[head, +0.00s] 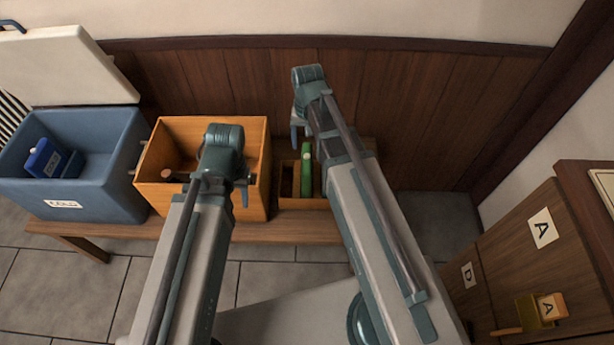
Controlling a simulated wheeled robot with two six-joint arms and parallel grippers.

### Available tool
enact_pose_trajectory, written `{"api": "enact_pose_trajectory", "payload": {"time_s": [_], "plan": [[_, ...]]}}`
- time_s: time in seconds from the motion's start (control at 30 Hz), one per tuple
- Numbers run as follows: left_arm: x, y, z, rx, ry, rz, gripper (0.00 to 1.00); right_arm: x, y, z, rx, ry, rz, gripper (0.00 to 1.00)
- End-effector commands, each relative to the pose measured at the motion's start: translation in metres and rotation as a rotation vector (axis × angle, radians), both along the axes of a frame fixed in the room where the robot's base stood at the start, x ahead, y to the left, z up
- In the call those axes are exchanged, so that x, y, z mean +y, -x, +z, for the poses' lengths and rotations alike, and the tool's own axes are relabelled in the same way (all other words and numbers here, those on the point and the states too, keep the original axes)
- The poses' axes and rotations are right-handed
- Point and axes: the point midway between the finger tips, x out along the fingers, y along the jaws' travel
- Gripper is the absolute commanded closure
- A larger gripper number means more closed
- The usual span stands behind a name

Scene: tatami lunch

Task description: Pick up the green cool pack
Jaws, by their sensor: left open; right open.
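A narrow green item (306,172), which looks like the green cool pack, stands upright in a small wooden divided box (289,203) right of the orange box. My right arm hides the right part of that small box. My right gripper (298,128) is open, above and behind the green item, apart from it as far as I can see. My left gripper (226,190) is open over the orange box, its fingers mostly hidden by its own wrist. I see nothing held in either gripper.
A blue cooler (90,200) with its white lid (70,70) open holds blue packs (45,160). The orange wooden box (235,205) has a dark item (172,176) inside. All stand on a low bench (120,230) against the panelled wall. A cabinet (520,260) stands at right.

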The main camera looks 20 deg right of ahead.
Motion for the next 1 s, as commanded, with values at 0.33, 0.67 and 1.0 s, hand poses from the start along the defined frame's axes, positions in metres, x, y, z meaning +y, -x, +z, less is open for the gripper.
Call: {"api": "enact_pose_trajectory", "payload": {"time_s": [0.33,0.67,1.0], "plan": [[0.000,0.000,-0.040,0.000,0.000,0.000,0.54,0.000,0.000,-0.040,0.000,0.000,0.002,0.24],[0.000,0.000,-0.083,0.000,0.000,0.000,0.54,0.000,0.000,-0.082,0.000,0.000,0.002,0.24],[0.000,0.000,-0.088,0.000,0.000,0.000,0.54,0.000,-0.001,-0.088,0.000,0.000,0.002,0.24]]}}
